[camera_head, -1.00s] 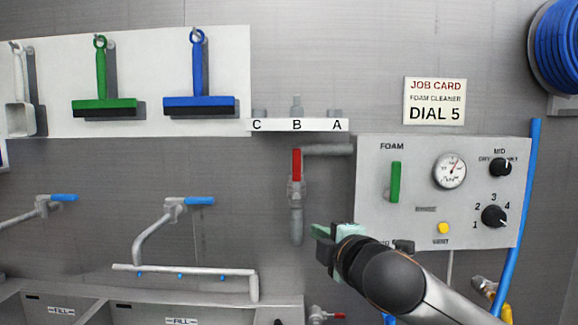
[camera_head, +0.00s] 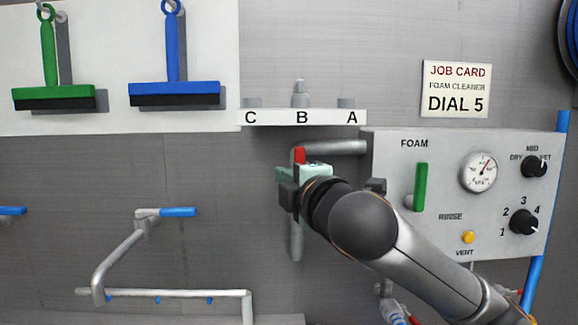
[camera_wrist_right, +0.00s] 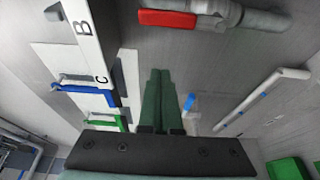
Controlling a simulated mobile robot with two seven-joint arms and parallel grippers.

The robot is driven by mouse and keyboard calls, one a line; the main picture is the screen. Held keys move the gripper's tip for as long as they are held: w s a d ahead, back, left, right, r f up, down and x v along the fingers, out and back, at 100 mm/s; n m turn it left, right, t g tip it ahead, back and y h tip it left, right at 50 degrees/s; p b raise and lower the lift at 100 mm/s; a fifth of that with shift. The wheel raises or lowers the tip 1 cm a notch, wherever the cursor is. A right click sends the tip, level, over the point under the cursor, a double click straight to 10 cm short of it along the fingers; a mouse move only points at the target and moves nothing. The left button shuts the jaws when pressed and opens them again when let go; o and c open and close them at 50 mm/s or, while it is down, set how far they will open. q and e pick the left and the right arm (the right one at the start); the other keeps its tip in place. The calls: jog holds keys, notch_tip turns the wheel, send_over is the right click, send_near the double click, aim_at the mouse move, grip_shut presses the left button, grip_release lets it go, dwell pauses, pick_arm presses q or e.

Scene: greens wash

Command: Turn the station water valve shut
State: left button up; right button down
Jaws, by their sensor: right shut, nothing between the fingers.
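The station water valve is a grey vertical pipe with a red lever (camera_head: 299,155) below the shelf marked C, B, A. In the head view only the lever's top shows above my right gripper (camera_head: 284,185); the rest is hidden behind it. In the right wrist view the red lever (camera_wrist_right: 167,18) lies near the top, joined to the grey pipe (camera_wrist_right: 225,10). My right gripper (camera_wrist_right: 160,80) is shut and empty there, its green fingers side by side. A gap shows in that view between the fingertips and the lever. My left gripper is not in view.
The foam panel (camera_head: 390,230) with a green lever (camera_head: 421,187) and knobs stands right of the valve. The labelled shelf (camera_head: 272,117) juts out above it. A blue-handled tap (camera_head: 178,212) and a white pipe rail (camera_head: 170,293) are lower left.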

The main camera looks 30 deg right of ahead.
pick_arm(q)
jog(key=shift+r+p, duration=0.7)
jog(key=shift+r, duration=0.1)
pick_arm(e)
jog(key=w+d, duration=0.4)
jog(key=w, duration=0.1)
jog(key=shift+w+d, duration=0.25)
jog(key=shift+w, duration=0.15)
jog(key=shift+f, duration=0.1)
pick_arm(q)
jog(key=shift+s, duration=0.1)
pick_arm(e)
jog(key=shift+w, duration=0.1)
